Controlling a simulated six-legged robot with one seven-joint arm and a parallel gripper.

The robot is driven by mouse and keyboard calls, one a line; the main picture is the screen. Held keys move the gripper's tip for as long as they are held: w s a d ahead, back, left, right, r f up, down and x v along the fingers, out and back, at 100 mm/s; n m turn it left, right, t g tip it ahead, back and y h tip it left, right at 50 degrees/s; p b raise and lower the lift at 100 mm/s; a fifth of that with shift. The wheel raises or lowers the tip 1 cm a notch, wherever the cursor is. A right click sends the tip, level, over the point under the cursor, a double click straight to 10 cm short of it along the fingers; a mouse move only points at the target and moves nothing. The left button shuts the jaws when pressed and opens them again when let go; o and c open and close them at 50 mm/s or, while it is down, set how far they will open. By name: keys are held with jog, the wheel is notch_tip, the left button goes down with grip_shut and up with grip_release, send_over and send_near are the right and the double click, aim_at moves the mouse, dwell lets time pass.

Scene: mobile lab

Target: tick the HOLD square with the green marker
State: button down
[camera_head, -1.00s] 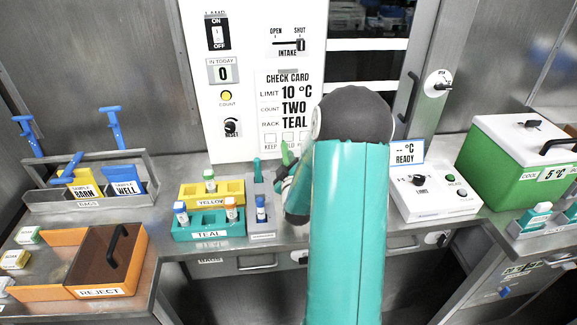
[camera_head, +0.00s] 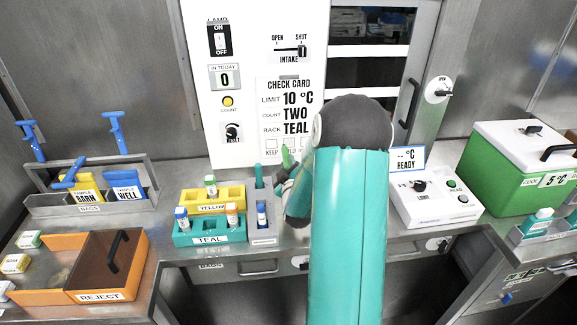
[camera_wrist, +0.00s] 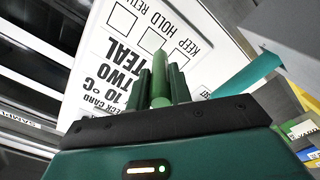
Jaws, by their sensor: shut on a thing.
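The check card (camera_head: 262,110) is on the white panel, with a row of small squares at its bottom. In the wrist view the HOLD square (camera_wrist: 152,40) is the middle one and looks empty. My gripper (camera_wrist: 161,88) is shut on the green marker (camera_wrist: 160,80), which points up toward the card just below the squares. Whether its tip touches the card I cannot tell. In the head view the green marker (camera_head: 287,157) stands in front of the squares, and my arm hides most of my gripper (camera_head: 290,172).
The yellow rack (camera_head: 188,198) and teal rack (camera_head: 183,238) hold capped tubes. A control box (camera_head: 425,215) stands to the right.

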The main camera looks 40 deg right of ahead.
jog(key=shift+w+d, duration=0.4)
jog(key=shift+w, duration=0.2)
jog(key=shift+s+d, duration=1.25)
jog(key=shift+d, duration=0.35)
jog(key=shift+w+a, duration=0.65)
jog(key=shift+a, duration=0.15)
jog(key=shift+w+a, duration=0.6)
jog(key=shift+a, duration=0.2)
jog(key=shift+s+a, duration=0.1)
jog(key=shift+v, duration=2.9)
jog(key=shift+s+a, duration=0.1)
